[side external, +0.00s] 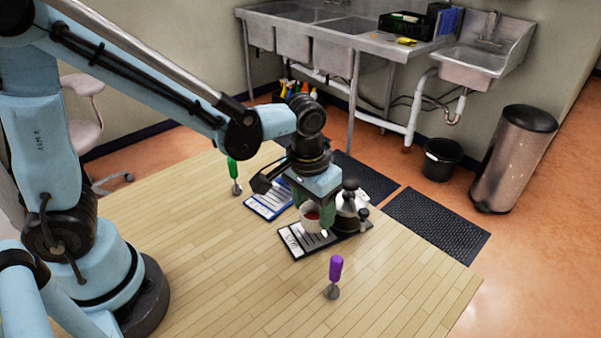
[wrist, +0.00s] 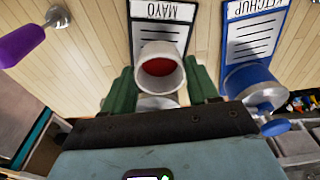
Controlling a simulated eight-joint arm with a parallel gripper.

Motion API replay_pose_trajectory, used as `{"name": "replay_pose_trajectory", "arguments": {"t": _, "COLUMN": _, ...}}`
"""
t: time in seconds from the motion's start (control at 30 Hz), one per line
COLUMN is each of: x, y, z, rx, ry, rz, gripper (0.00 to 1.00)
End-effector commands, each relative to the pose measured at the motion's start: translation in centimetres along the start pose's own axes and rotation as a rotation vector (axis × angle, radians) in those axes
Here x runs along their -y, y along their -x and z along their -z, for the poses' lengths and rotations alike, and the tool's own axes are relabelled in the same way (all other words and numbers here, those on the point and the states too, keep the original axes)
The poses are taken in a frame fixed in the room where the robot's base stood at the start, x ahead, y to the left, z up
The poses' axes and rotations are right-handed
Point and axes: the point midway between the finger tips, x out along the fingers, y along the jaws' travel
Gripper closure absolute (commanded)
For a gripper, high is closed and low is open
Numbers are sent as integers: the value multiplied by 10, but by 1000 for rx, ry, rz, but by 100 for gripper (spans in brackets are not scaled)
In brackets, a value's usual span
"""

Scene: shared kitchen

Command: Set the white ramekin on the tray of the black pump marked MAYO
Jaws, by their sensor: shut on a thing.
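The white ramekin (side external: 309,221) has red inside and is between the fingers of my gripper (side external: 318,205), which is shut on it. In the wrist view, the ramekin (wrist: 178,80) is between the two green fingers of my gripper (wrist: 162,90). The black pump (side external: 350,208) stands on its black tray (side external: 293,247), right beside the ramekin. The tray (wrist: 132,35) shows its MAYO label upside down in the wrist view. The ramekin is over the tray's card area; I cannot tell whether it touches the tray. The pump is mostly hidden behind the ramekin in the wrist view.
A blue tray marked KETCHUP (wrist: 228,40) with a blue pump (wrist: 254,84) is close beside the MAYO tray. A purple-handled tool (side external: 335,272) stands in front, and a green-handled tool (side external: 234,172) behind. The wooden table's front left is clear.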

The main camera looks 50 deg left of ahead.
Motion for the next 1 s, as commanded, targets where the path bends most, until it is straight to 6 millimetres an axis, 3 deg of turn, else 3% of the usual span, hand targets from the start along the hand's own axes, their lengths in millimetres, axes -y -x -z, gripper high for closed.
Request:
{"name": "replay_pose_trajectory", "arguments": {"t": 0.2, "x": 0, "y": -20, "z": -2, "rx": 0, "ry": 0, "rz": 0, "gripper": 72}}
{"name": "replay_pose_trajectory", "arguments": {"t": 0.63, "x": 0, "y": -25, "z": -3, "rx": 0, "ry": 0, "rz": 0, "gripper": 72}}
{"name": "replay_pose_trajectory", "arguments": {"t": 0.67, "x": 0, "y": -25, "z": -3, "rx": 0, "ry": 0, "rz": 0, "gripper": 38}}
{"name": "replay_pose_trajectory", "arguments": {"t": 0.7, "x": 0, "y": -25, "z": -3, "rx": 0, "ry": 0, "rz": 0, "gripper": 32}}
{"name": "replay_pose_trajectory", "arguments": {"t": 0.8, "x": 0, "y": -25, "z": -3, "rx": 0, "ry": 0, "rz": 0, "gripper": 17}}
{"name": "replay_pose_trajectory", "arguments": {"t": 1.0, "x": 0, "y": -25, "z": -3, "rx": 0, "ry": 0, "rz": 0, "gripper": 16}}
